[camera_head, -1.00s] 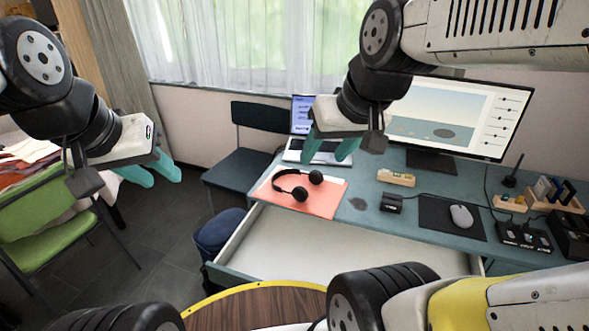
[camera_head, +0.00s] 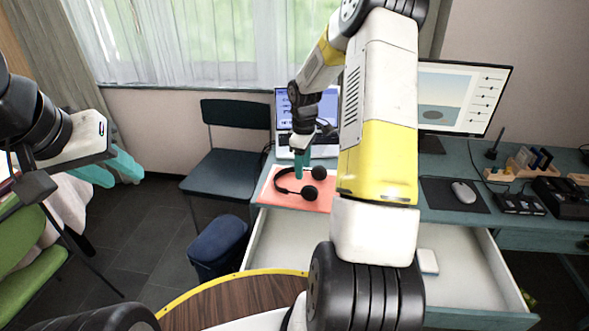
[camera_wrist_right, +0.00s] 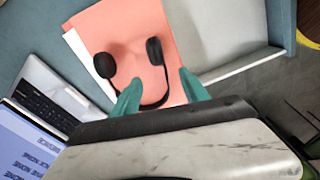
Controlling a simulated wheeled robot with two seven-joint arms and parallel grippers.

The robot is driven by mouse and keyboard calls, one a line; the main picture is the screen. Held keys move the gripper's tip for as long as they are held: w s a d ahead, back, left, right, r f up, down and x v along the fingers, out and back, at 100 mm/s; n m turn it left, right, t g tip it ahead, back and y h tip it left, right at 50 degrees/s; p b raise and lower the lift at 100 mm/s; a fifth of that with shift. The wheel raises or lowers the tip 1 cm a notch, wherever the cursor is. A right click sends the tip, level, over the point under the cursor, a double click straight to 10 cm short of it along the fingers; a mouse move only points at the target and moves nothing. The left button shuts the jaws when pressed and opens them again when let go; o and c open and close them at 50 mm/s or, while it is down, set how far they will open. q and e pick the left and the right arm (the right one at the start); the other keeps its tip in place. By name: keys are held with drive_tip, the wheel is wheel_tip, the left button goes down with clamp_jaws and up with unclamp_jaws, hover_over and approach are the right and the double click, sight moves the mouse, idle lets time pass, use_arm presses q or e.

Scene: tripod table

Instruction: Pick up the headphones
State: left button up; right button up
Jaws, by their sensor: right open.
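The black headphones (camera_head: 297,185) lie on a salmon-pink folder (camera_head: 282,199) on the desk. In the right wrist view the headphones (camera_wrist_right: 155,52) show both ear cups, and their band runs between the teal fingers. My right gripper (camera_head: 301,163) points down at the headphones' band from above. In the right wrist view its fingers (camera_wrist_right: 160,94) are apart, one on each side of part of the band; I cannot tell whether they touch it. My left gripper (camera_head: 118,172) is at the left, away from the desk and empty, with its teal fingers apart.
An open laptop (camera_head: 318,112) stands behind the folder. An open, pale drawer (camera_head: 290,245) juts out below the desktop. A dark chair (camera_head: 232,170), a blue bin (camera_head: 217,248) and a round wooden tabletop (camera_head: 235,303) stand nearby. A mouse (camera_head: 464,192) lies on a mat further right.

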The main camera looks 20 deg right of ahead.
sight(305, 187)
drive_tip(key=f, duration=0.3)
drive_tip(key=shift+w+d+f, duration=0.1)
drive_tip(key=shift+d+f, duration=0.05)
drive_tip(key=shift+d, duration=0.05)
drive_tip(key=f, duration=0.6)
drive_tip(key=shift+d, duration=0.2)
drive_tip(key=shift+c, duration=0.4)
clamp_jaws()
